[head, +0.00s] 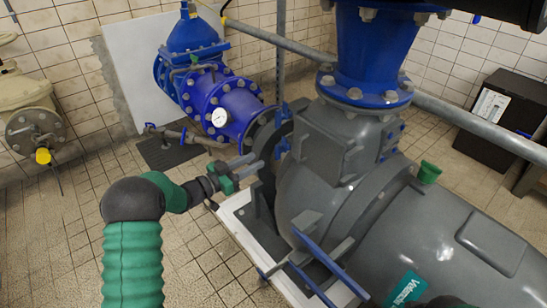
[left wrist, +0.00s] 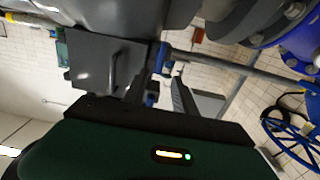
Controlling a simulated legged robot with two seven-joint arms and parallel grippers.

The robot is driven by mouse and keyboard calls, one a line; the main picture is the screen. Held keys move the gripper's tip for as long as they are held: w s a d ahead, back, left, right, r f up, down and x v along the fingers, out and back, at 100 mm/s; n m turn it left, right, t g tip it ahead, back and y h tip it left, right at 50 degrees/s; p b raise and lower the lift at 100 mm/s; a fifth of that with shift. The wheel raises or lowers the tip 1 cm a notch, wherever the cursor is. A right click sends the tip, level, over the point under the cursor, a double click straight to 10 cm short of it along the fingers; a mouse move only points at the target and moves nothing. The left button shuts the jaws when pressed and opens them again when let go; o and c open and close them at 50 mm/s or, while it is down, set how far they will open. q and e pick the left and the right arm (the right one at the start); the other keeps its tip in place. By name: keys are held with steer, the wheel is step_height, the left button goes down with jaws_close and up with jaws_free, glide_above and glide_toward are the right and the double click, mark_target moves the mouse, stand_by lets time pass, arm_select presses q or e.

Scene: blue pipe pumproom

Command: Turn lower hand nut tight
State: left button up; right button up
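Two blue hand nuts sit on the flange where the blue pipe meets the grey pump. The upper hand nut (head: 284,110) stands above the lower hand nut (head: 282,148) in the head view. My left gripper (head: 258,168) is just left of the lower nut, its fingers pointing at it and apart. In the left wrist view the two fingers of my left gripper (left wrist: 160,92) stand apart, with a blue nut part (left wrist: 151,98) between them and another blue part (left wrist: 162,57) beyond. Contact with the nut cannot be told.
The large grey pump (head: 340,185) fills the right side. A blue pipe with a gauge (head: 219,117) stands behind the gripper. A grey rail (head: 440,105) crosses behind. Tiled floor is open at left.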

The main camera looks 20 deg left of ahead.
mark_target(282, 148)
arm_select(q)
steer(key=b+x, duration=0.2)
steer(key=x, duration=0.6)
steer(key=shift+w+d+b, duration=0.2)
steer(key=shift+w+b, duration=0.15)
steer(key=shift+w, duration=0.05)
jaws_close()
